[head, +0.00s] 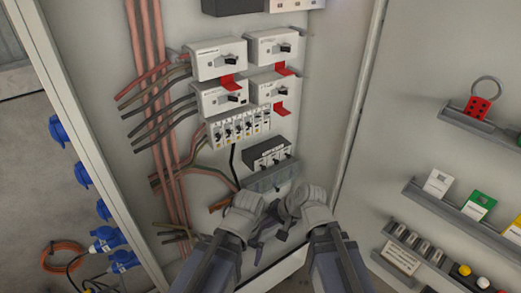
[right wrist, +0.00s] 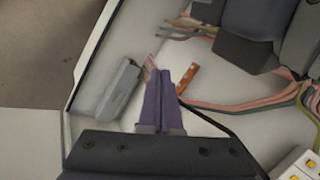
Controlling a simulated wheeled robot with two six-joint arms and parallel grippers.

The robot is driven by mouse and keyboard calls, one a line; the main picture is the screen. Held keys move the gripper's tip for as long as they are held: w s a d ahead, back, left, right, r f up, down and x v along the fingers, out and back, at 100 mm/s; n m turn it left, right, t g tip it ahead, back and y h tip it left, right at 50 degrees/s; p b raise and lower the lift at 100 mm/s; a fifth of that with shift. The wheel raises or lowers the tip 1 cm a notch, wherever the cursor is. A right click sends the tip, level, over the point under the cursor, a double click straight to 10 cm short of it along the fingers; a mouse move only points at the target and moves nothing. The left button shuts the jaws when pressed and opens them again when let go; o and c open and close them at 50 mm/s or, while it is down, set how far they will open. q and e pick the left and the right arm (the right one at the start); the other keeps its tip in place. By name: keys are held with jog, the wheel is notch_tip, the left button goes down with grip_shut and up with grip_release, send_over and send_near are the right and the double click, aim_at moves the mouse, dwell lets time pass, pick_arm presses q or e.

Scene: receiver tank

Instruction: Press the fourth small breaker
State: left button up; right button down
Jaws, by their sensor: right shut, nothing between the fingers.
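The row of small breakers (head: 238,125) sits mid-panel in the open cabinet, below the larger breakers. It has several narrow white units with dark toggles; the fourth from the left (head: 249,123) is in plain view, but its switch position is too small to tell. A corner of white and yellow units shows at the lower right of the right wrist view (right wrist: 298,167). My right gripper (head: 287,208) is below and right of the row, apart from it. Its purple fingers are together and empty in the right wrist view (right wrist: 162,98). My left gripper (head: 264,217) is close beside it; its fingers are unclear.
Large breakers (head: 218,58) with red tabs (head: 281,107) are above the row. A black block (head: 268,152) is just below it. Red and black cables (head: 160,110) run at left. The cabinet door at right carries shelves (head: 440,205) with tags and a red padlock (head: 478,106).

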jog(key=w+a+r+m+t+y+b, duration=0.1)
jog(key=w+a+r+m+t+y, duration=0.2)
jog(key=w+r+m+t+y, duration=0.6)
pick_arm(q)
jog(key=shift+s+d+f+b, duration=0.15)
jog(key=shift+f+b, duration=0.1)
jog(key=shift+f, duration=0.4)
jog(key=shift+s+f+b, duration=0.1)
jog(key=shift+f+b, duration=0.1)
jog(key=shift+f, duration=0.4)
pick_arm(e)
jog(key=w+d+r+m+t+h, duration=0.1)
jog(key=r+m, duration=0.3)
jog(key=m, duration=0.4)
jog(key=w+d+r+m+t+h, duration=0.1)
jog(key=d+r+m+t+h, duration=0.1)
jog(key=d+r+m, duration=0.2)
jog(key=r+m, duration=0.1)
jog(key=m, duration=0.2)
jog(key=shift+w+m+t+h, duration=0.4)
jog(key=shift+r, duration=0.1)
